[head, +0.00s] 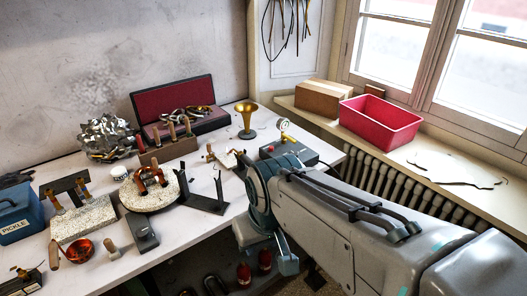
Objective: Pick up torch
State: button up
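I cannot make out the torch for certain. A small brass-tipped tool (211,152) near the middle of the bench, by a pale block, may be it, but it is too small to tell. A black stand with upright prongs (205,198) is in front of it. My grey arm reaches in from the lower right, over the bench's right end. My gripper's fingers cannot be seen; the arm's own links appear to hide them.
A red tub (381,119) and cardboard box (323,97) sit on the windowsill.

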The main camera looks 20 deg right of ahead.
aim_at(244, 158)
jog(key=z, duration=0.9)
jog(key=i, duration=0.9)
jog(key=u, duration=3.2)
jog(key=k, duration=0.65)
jog(key=z, duration=1.4)
jog(key=i, duration=0.35)
jog(key=u, duration=0.1)
